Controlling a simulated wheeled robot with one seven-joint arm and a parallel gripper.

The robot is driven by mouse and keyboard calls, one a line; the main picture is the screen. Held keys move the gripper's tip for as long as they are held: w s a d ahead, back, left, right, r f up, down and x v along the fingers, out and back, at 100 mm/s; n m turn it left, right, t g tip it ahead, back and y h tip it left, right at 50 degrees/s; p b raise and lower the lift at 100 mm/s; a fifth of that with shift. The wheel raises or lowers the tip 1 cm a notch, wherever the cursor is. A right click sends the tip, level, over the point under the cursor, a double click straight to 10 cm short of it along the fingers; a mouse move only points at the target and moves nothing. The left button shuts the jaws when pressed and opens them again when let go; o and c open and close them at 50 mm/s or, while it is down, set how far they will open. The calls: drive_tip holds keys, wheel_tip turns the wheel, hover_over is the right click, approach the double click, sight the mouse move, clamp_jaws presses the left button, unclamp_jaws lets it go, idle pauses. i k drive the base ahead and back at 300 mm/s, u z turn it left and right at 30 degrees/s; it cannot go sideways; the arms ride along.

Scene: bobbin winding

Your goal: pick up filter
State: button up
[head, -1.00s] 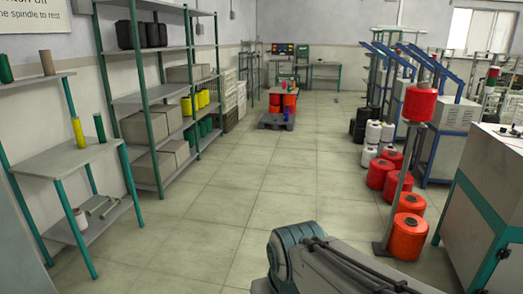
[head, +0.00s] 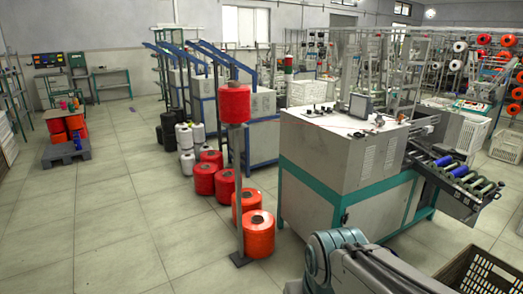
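I cannot make out a filter for certain in the head view. Small items lie on top of the grey and teal machine cabinet (head: 345,140), too small to name surely. Part of my arm shows at the bottom right. My gripper is outside the picture, so its state and anything in it are hidden.
Red and orange thread cones (head: 259,235) and a pole with a red cone (head: 234,103) stand left of the cabinet. A conveyor with bobbins (head: 458,172) juts out at right. A dark crate (head: 482,278) is at bottom right.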

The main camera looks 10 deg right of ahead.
sight(361, 106)
drive_tip(key=z, duration=0.65)
drive_tip(key=i, duration=1.75)
drive_tip(key=z, duration=0.4)
